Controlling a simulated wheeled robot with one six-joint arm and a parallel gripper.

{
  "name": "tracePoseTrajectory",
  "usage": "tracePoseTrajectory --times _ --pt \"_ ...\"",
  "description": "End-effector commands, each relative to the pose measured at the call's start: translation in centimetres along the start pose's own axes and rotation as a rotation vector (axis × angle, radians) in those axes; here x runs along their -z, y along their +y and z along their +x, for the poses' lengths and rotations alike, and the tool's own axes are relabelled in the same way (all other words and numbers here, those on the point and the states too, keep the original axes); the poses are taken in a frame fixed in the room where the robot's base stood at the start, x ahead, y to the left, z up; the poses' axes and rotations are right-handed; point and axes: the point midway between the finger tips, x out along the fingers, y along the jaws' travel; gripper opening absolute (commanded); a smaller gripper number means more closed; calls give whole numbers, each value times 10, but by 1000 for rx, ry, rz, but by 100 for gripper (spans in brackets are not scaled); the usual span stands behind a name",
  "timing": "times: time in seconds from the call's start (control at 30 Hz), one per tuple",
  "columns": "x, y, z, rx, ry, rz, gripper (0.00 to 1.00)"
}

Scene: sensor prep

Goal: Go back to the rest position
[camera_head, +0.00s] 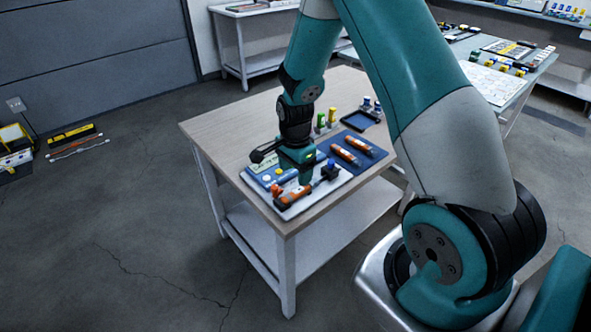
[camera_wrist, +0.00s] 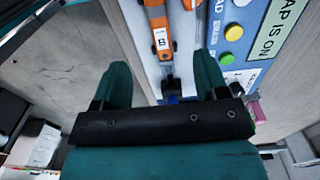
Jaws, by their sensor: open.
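My gripper (camera_head: 305,176) is over the near part of the wooden table (camera_head: 203,127), above a white board. In the wrist view my gripper (camera_wrist: 163,78) has its two teal fingers spread apart with nothing held between them. An orange sensor-like piece (camera_head: 293,195) with a dark end lies on the board just below my gripper. The orange piece (camera_wrist: 162,42) also shows in the wrist view, beyond the gap between the fingers. I cannot tell how far the fingertips are above it.
A blue mat (camera_head: 352,164) with two orange pieces (camera_head: 358,143) lies behind the board. Green and yellow items (camera_head: 331,117) and a dark tray (camera_head: 361,121) stand at the back. Another table (camera_head: 535,72) is at the right. Floor to the left is mostly clear.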

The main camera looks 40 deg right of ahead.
Motion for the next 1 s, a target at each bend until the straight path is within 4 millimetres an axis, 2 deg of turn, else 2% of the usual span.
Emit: tracePoseTrajectory --times 0.27,0.37,0.47,0.57,0.67,0.7,0.8,0.9,1.0 --pt "0 0 0 0 0 0 67" --pt "-4 -1 -6 6 -5 -25 67" --pt "-24 -1 -30 28 -27 -147 67" --pt "-63 7 -74 69 -69 -397 67" --pt "-111 31 -125 125 -118 -735 67" --pt "-130 44 -144 150 -135 -877 67" --pt "-170 86 -185 215 -169 -1235 67" --pt "-200 131 -215 282 -189 -1565 67" --pt "-217 170 -233 337 -197 -1831 67"
